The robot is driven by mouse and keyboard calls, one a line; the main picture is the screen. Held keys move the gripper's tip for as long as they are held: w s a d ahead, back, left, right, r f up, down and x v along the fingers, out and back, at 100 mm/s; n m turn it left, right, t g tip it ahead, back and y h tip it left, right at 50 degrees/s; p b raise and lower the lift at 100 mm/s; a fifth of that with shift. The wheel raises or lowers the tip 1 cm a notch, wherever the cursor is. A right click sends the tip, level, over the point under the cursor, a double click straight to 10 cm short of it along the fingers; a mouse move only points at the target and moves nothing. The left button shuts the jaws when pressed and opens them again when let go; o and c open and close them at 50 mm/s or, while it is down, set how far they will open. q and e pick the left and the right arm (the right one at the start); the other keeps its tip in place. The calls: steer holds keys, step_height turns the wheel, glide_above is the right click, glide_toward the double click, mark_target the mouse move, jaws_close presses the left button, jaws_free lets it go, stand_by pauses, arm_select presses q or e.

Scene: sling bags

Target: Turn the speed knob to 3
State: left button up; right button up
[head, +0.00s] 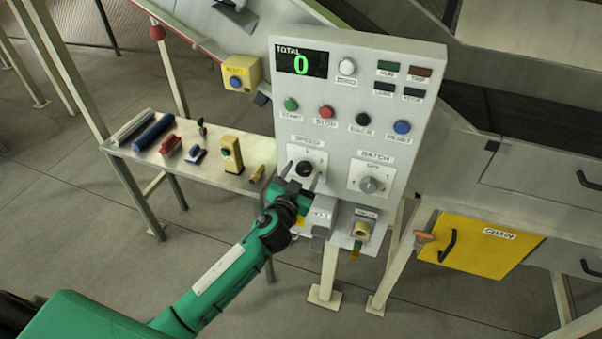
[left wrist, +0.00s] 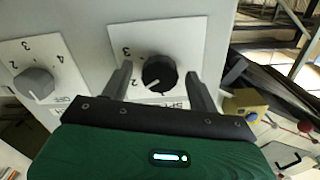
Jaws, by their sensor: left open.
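The speed knob (head: 304,170) is black and sits on a white plate (head: 294,153) marked SPEED, at the lower left of the grey control panel. In the left wrist view, the speed knob (left wrist: 159,73) stands between my left gripper's fingers, with a 3 at the plate's upper left and a 2 to the knob's left. A pale mark shows on the knob's lower-left side there. My left gripper (head: 302,175) is open, one finger on each side of the knob, with gaps visible. It also shows in the left wrist view (left wrist: 160,70). My right gripper is not in view.
The grey batch knob (head: 368,184) is right of the speed knob. A side table (head: 232,178) with tools stands left. A yellow chain door (head: 478,246) is right.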

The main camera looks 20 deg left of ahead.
arm_select(q)
steer(key=c, duration=1)
steer(key=shift+o, duration=0.2)
steer(key=shift+m, duration=0.4)
steer(key=m, duration=0.4)
steer(key=shift+a+m, duration=0.1)
steer(key=shift+m, duration=0.2)
steer(key=m, duration=0.3)
steer(key=shift+m, duration=1.7)
